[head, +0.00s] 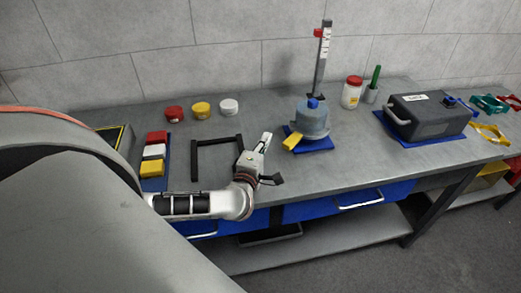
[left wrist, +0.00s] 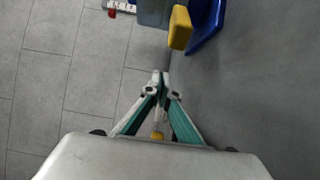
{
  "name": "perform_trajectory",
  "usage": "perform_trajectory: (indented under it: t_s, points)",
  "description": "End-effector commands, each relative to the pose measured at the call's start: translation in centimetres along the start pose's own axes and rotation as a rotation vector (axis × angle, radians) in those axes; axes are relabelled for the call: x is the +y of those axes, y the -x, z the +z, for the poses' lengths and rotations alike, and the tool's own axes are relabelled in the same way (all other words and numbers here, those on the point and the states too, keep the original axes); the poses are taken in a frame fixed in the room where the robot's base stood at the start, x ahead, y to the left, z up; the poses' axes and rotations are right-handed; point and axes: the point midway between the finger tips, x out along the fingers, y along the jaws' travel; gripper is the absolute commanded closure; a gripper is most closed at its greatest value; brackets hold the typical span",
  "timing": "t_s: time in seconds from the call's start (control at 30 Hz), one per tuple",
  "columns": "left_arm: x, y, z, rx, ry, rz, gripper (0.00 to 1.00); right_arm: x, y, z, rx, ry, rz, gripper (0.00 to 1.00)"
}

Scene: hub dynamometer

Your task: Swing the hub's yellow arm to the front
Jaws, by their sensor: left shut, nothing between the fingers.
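The hub (head: 312,118) is a grey-blue drum with a blue cap, standing on a blue mat (head: 318,145). Its yellow arm (head: 292,141) sticks out low toward the front left. In the left wrist view the yellow arm (left wrist: 180,27) shows at the top, beside the blue mat (left wrist: 205,30) and part of the grey hub (left wrist: 153,12). My left gripper (head: 266,137) is shut and empty, to the left of the yellow arm and apart from it. Its closed fingertips (left wrist: 161,78) show mid-frame in the wrist view. My right gripper is out of view.
A post with a scale (head: 322,60) stands behind the hub. A black frame (head: 195,160) lies left of my gripper. Red, yellow and white knobs (head: 201,108) sit farther back. A dark box (head: 428,115) stands to the right. The bench front by the hub is clear.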

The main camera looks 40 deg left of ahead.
Motion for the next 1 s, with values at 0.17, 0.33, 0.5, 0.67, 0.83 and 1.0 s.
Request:
perform_trajectory:
  t_s: [0.17, 0.33, 0.5, 0.67, 0.83, 1.0]
  points:
    - [-0.1, 1.2, 2.7, -0.006, 0.006, -0.005, 1.0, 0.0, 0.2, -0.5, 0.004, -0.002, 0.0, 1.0]
    - [-0.2, 1.6, 3.5, -0.006, 0.004, -0.005, 1.0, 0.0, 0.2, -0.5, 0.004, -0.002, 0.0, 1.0]
    - [-0.2, 1.6, 3.7, -0.005, 0.003, -0.005, 1.0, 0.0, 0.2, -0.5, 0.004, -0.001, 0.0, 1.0]
    - [-0.2, 1.7, 3.7, -0.006, 0.003, -0.005, 1.0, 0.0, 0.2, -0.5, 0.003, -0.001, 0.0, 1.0]
    - [-0.1, 1.7, 4.0, -0.002, 0.004, -0.005, 1.0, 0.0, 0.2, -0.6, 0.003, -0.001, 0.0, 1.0]
    - [-0.1, 1.6, 5.3, 0.013, 0.008, -0.006, 1.0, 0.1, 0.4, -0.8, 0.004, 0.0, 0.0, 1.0]
